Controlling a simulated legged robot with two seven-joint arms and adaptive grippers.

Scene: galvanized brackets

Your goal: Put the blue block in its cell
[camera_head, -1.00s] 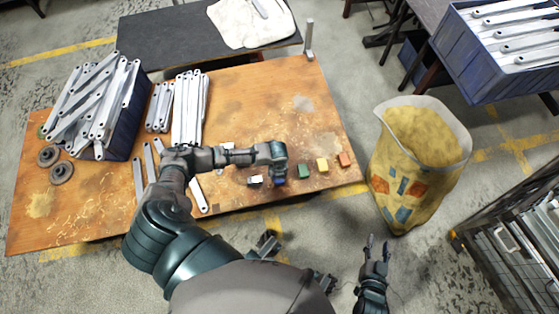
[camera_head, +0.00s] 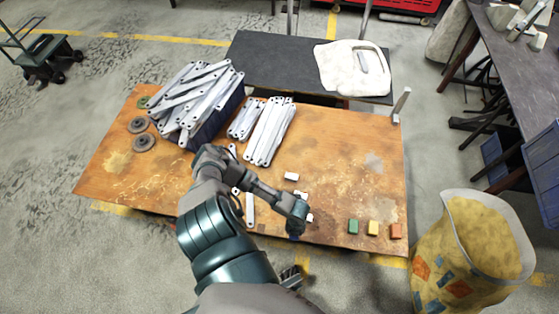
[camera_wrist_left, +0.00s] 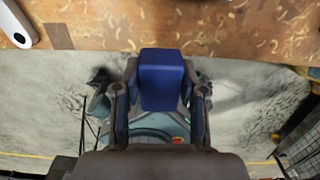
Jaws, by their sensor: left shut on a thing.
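The blue block (camera_wrist_left: 161,80) is between the two fingers of my left gripper (camera_wrist_left: 160,108) in the left wrist view, and the gripper is shut on it. In the head view my left gripper (camera_head: 296,230) is near the front edge of the wooden table (camera_head: 330,150), and the arm largely hides the block. In the wrist view the block shows against the table's edge and the grey floor. I cannot make out a cell for the block.
Green (camera_head: 353,227), yellow (camera_head: 373,228) and orange (camera_head: 396,231) blocks stand in a row to the right of my left gripper. Small white pieces (camera_head: 291,176) lie behind it. Brackets (camera_head: 268,132) and a full dark blue bin (camera_head: 221,118) stand further back. A yellow sack (camera_head: 470,250) stands at the right.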

